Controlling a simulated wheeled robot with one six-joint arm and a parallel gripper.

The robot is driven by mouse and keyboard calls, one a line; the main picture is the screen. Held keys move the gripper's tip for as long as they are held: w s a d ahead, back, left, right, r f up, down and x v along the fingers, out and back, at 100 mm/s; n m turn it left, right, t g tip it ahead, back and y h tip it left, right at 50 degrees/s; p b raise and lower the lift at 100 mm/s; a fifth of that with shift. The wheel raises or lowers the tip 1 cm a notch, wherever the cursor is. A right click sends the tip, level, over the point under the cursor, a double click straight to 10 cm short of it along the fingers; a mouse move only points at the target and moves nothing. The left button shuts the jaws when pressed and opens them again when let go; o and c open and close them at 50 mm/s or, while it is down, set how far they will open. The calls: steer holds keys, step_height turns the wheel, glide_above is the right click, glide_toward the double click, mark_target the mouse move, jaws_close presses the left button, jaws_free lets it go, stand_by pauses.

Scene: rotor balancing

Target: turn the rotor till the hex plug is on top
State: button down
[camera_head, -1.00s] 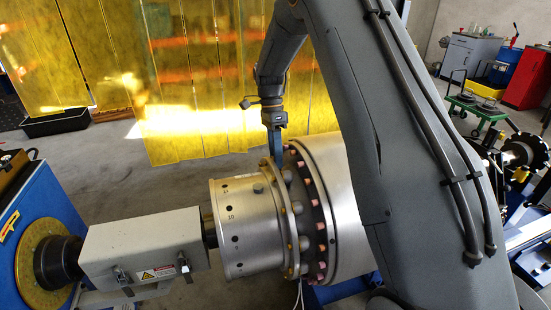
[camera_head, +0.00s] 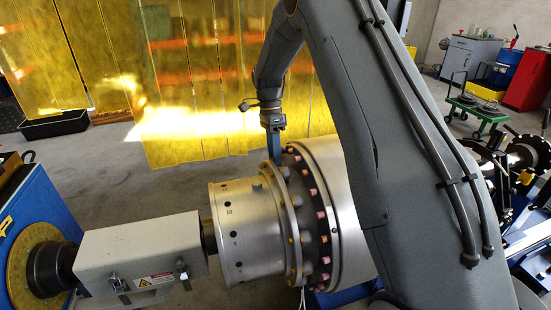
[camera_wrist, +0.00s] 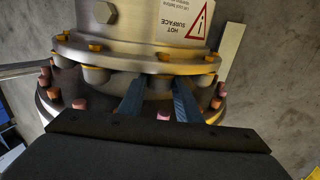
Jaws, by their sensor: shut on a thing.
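The metal rotor (camera_head: 248,235) lies on its side in the head view, with a numbered silver drum and a bolted flange ring. A grey raised plug (camera_head: 257,184), which looks like the hex plug, sits on the drum's upper near side. In the wrist view a hex-headed plug (camera_wrist: 103,12) shows at the upper left, left of the fingers. My gripper (camera_head: 275,158) reaches down to the flange top. In the wrist view its two blue fingers (camera_wrist: 158,92) straddle a grey flange knob (camera_wrist: 158,80); it is shut on this knob, partly hidden between them.
A grey box-shaped housing (camera_head: 140,245) joins the drum's left end to a blue machine (camera_head: 45,220). Pink-tipped bolts (camera_head: 322,215) ring the wider rotor part. A yellow curtain (camera_head: 200,80) hangs behind. My arm hides much of the right side.

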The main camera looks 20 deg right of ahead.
steer(key=c, duration=1.3)
jaws_free()
steer(key=b+v, duration=0.2)
steer(key=v, duration=0.6)
